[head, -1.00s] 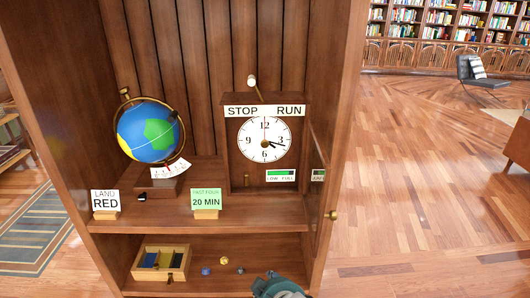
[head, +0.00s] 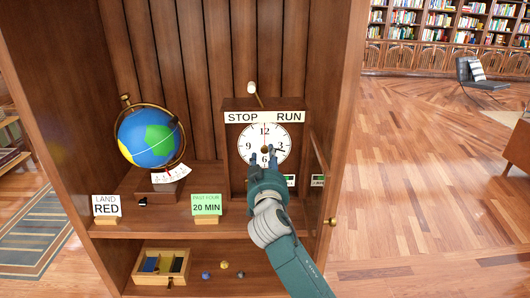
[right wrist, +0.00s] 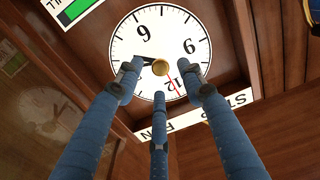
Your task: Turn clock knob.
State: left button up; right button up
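The clock (head: 248,160) has a white face in a brown wooden case inside the cabinet. Its brass centre knob (right wrist: 161,67) shows in the right wrist view, where the face appears upside down. A black hand points towards the 3 side and a thin red hand near the 12. My right gripper (head: 263,158) is in front of the lower face in the head view, covering part of it. In the right wrist view its three blue fingers (right wrist: 161,88) are spread around the knob, with gaps, apparently not gripping it. My left gripper is out of view.
A white-tipped lever (head: 251,88) leans left above the STOP RUN sign (head: 265,117). A globe (head: 149,137) stands left, with a green 20 MIN card (head: 206,205) and LAND RED card (head: 106,206) in front. The open glass door (head: 318,180) is close on the right.

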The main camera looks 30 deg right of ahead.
aim_at(265, 149)
jog(key=shift+x, duration=1.5)
jog(key=shift+c, duration=0.5)
grip_shut()
jog(key=shift+a+f+m+b, duration=0.1)
jog(key=shift+f+m+b, duration=0.25)
jog(key=shift+m+b, duration=0.65)
jog(key=shift+r, duration=0.2)
